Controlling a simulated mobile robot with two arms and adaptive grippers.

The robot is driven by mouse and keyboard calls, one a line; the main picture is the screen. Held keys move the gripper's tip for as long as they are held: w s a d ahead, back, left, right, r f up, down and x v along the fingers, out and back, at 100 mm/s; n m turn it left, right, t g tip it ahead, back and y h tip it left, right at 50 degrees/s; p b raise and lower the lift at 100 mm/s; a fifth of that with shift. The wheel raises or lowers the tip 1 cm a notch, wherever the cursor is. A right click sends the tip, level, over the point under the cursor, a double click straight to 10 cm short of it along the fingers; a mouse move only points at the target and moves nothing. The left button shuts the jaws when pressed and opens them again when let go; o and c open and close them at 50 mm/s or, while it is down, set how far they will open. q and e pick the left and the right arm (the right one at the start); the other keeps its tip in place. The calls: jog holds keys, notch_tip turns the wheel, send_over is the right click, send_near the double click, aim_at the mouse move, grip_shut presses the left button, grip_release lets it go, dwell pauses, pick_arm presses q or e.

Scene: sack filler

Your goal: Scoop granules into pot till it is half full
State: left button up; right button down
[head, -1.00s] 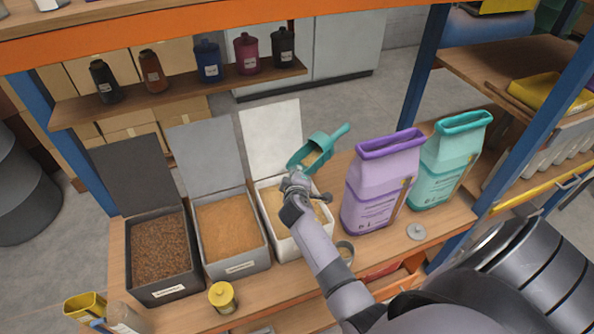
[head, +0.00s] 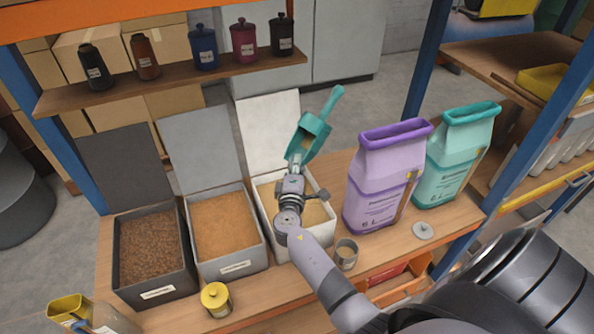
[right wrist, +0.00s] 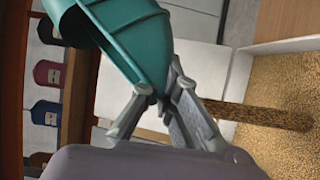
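My right gripper (head: 294,172) is shut on the teal scoop (head: 311,135), above the back part of the white bin (head: 266,187). In the right wrist view the scoop (right wrist: 125,40) sits at the fingertips (right wrist: 160,97). The white bin holds tan granules (head: 314,212), partly hidden by my arm. A small metal pot (head: 347,256) stands on the bench right of the bin, with tan material inside; its level is hard to judge. My left gripper is out of view.
A grey bin (head: 233,266) and a dark bin (head: 157,292) of granules stand to the left, lids raised. A yellow-lidded jar (head: 216,299) is in front. Purple (head: 372,209) and teal (head: 452,170) sacks stand right, beside a grey lid (head: 423,230). Jars line the shelf above.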

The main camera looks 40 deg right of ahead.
jog(key=n+t+h+b, duration=0.1)
jog(key=n+t+b, duration=0.1)
jog(key=b, duration=0.2)
jog(key=shift+n, duration=0.3)
jog(key=n+t+b, duration=0.2)
jog(key=b, duration=0.3)
jog(key=n+t+b, duration=0.2)
jog(key=b, duration=0.4)
jog(key=shift+a+r+n, duration=0.15)
jog(key=shift+r+n, duration=0.05)
jog(key=shift+n, duration=0.2)
jog(key=shift+r+n+t+b, duration=0.25)
jog(key=shift+n+t+b, duration=0.35)
jog(key=shift+b, duration=0.3)
jog(key=shift+r+p, duration=0.3)
jog(key=shift+p, duration=0.05)
notch_tip(320, 180, up, 3)
jog(key=m+g+p, duration=0.4)
jog(key=m+p, duration=0.1)
jog(key=p, duration=0.4)
jog(key=shift+a+m+g, duration=0.1)
jog(key=shift+m+g, duration=0.2)
jog(key=shift+g, duration=0.1)
jog(key=shift+p, duration=0.45)
jog(key=shift+f, duration=0.3)
